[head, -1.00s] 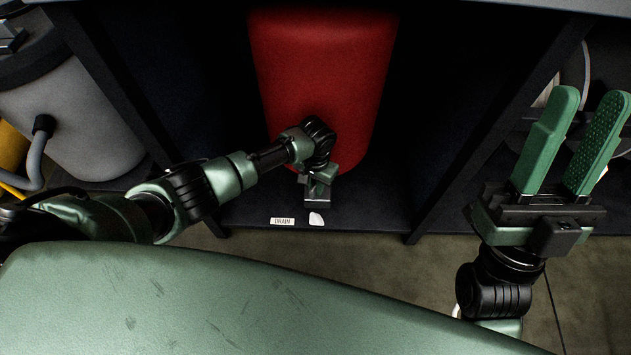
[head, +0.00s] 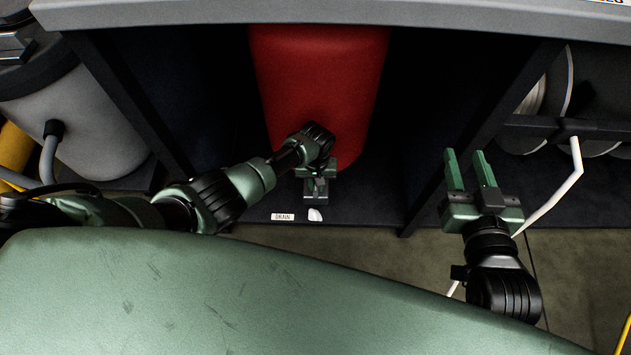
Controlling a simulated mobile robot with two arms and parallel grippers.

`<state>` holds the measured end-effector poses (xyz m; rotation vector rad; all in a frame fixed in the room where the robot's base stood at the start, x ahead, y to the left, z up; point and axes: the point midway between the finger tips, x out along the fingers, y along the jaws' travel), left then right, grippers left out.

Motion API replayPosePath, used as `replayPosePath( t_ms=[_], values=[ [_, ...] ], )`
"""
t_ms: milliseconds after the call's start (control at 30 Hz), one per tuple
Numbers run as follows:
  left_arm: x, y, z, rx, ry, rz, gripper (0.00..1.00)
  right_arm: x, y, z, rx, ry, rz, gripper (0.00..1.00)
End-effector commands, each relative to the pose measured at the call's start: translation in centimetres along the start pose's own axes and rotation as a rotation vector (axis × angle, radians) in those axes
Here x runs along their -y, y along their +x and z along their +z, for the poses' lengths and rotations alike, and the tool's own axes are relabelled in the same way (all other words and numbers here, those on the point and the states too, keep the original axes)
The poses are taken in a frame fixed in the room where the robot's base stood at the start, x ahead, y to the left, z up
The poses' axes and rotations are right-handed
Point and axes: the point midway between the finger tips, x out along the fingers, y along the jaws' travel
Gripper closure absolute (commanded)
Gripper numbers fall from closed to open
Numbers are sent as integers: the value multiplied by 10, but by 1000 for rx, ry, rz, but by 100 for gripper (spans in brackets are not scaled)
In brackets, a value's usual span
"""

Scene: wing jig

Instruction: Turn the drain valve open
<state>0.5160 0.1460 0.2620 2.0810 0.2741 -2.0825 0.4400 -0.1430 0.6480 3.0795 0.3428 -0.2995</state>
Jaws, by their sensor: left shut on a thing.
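The red tank (head: 318,80) stands inside the dark bay under the bench. A "DRAIN" label (head: 283,217) is on the bay's front edge, with a small white piece (head: 315,215) beside it. My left gripper (head: 316,192) points down at the foot of the tank, just behind the label. It is shut on the drain valve, which the gripper and wrist hide almost wholly, so its angle cannot be told. My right gripper (head: 468,168) is open and empty, with its fingers pointing up the picture, to the right of the bay.
The bench edge (head: 330,13) overhangs the bay, and dark uprights bound it on both sides. A grey canister (head: 85,125) with a hose stands at left. White reels and a white hose (head: 560,185) are at right. My green body fills the lower foreground.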

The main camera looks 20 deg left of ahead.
Motion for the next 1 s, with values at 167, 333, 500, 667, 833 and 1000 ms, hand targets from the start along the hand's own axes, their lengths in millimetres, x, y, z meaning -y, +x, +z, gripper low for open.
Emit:
replayPosePath(
  t_ms=[167, 333, 500, 667, 833, 1000],
  values=[
    [0, 0, 1, 3, -28, -2, 100, -1, -2, 10, 53, -1, 3, 64],
    [0, 1, 1, 3, -36, -1, 100, -2, -2, 13, 67, -1, 4, 64],
    [0, 1, 1, 3, -36, 0, 100, -2, -2, 13, 66, -1, 4, 64],
    [0, 1, 1, 2, -35, 0, 67, -2, -2, 13, 66, -1, 4, 64],
    [0, 0, 1, 1, -34, 0, 65, -2, -2, 13, 66, -1, 4, 64],
    [0, 0, 0, 1, -34, 0, 65, -2, -2, 12, 66, 0, 4, 64]
  ],
)
